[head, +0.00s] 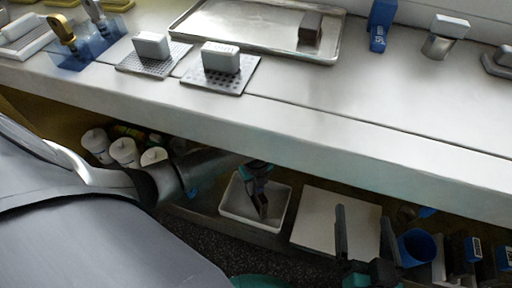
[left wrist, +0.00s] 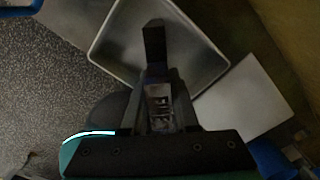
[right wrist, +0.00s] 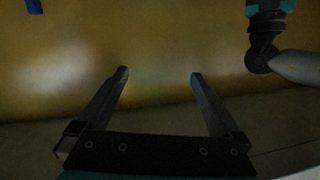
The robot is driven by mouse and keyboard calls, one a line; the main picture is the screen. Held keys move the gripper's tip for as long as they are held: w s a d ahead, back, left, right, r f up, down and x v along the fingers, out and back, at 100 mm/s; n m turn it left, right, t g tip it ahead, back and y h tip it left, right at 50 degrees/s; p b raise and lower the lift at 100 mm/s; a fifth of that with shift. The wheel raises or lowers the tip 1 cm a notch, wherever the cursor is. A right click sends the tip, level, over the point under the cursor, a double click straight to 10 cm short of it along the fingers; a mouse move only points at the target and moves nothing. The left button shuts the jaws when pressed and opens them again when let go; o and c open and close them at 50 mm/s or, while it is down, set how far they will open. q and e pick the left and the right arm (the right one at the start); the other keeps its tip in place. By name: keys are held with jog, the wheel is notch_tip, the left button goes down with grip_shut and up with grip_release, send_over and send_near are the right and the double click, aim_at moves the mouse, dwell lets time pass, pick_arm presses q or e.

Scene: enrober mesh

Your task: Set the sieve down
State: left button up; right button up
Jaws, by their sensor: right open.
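No sieve can be made out for certain. Two perforated grey plates, a finer one (head: 131,65) and a coarser one (head: 232,83), lie on the counter in the head view, each with a pale block on it. My left gripper (head: 262,207) points down over a white tray (head: 281,213) below the counter. My right gripper (head: 364,233) is open and empty in front of the low shelf. It also shows open in the right wrist view (right wrist: 159,75).
A large metal tray (head: 190,25) holding a brown block (head: 311,28) stands on the counter. Below are white-lidded jars (head: 124,152), a pale board (head: 335,222) and a blue cup (head: 416,247). The counter edge overhangs my grippers. The counter's right middle is clear.

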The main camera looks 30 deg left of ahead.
pick_arm(q)
jog(key=o, duration=0.4)
jog(key=shift+c, duration=0.2)
jog(key=shift+r, duration=0.15)
jog(key=shift+r+p, duration=0.65)
jog(key=shift+r, duration=0.2)
jog(key=shift+r+p, duration=0.65)
jog(key=shift+r, duration=0.3)
jog(key=shift+r+p, duration=0.6)
jog(key=shift+r, duration=0.35)
jog(key=shift+r+p, duration=0.5)
jog(key=shift+r, duration=0.55)
pick_arm(e)
jog(key=s+d+f+g+h, duration=0.1)
jog(key=s+d+g+h, duration=0.3)
jog(key=d+g, duration=0.4)
jog(key=shift+s+d+f+h, duration=0.3)
jog(key=shift+d+h, duration=0.1)
jog(key=shift+d, duration=0.2)
